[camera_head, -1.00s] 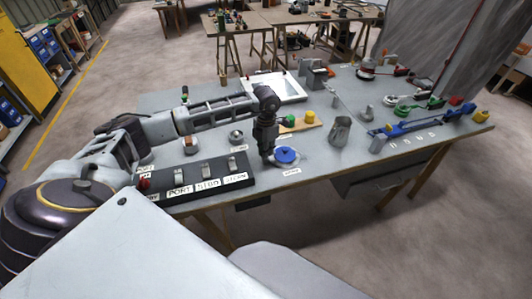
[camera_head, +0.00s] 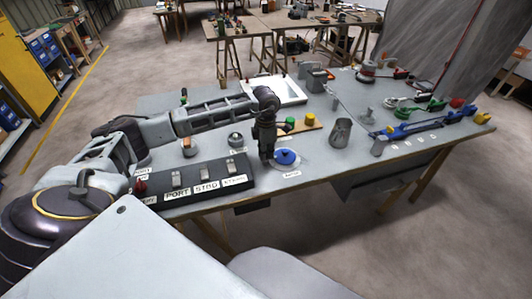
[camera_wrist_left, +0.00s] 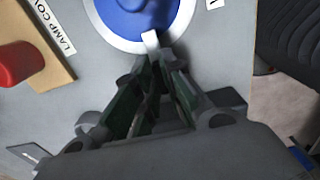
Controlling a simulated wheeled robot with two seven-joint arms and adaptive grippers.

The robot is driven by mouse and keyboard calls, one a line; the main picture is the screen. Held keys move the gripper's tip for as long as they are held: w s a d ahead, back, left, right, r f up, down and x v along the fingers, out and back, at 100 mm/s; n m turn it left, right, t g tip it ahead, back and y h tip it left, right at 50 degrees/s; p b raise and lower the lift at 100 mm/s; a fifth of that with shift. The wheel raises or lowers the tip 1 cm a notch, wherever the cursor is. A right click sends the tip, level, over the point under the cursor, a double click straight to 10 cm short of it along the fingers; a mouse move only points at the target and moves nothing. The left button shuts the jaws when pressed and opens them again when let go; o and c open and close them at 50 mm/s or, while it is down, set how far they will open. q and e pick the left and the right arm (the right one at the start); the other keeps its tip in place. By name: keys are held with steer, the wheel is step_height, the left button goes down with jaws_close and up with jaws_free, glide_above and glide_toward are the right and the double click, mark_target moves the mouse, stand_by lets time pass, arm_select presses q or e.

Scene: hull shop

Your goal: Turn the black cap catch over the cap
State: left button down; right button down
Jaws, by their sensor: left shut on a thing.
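The blue cap (camera_head: 287,156) sits in a pale round ring near the front edge of the bench. It shows at the top of the left wrist view (camera_wrist_left: 140,14), inside its white ring. My left gripper (camera_head: 266,158) points down beside the cap's left side. In the left wrist view its fingertips (camera_wrist_left: 155,62) come together at the ring's edge. They are shut on a small pale tab, the cap catch (camera_wrist_left: 151,40), whose end reaches to the cap's rim. The catch looks whitish here, not black. Its held part is hidden by the fingers. My right gripper is not in view.
A black switch panel (camera_head: 205,183) with labels lies left of the cap. A wooden board with a green and a yellow knob (camera_head: 311,118) is behind it. A metal jug (camera_head: 340,132) stands to the right. The bench's front edge is close to the cap.

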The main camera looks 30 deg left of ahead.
arm_select(q)
steer(key=c, duration=1.5)
jaws_free()
steer(key=shift+r, duration=0.95)
step_height(320, 180, up, 10)
steer(key=shift+r, duration=0.1)
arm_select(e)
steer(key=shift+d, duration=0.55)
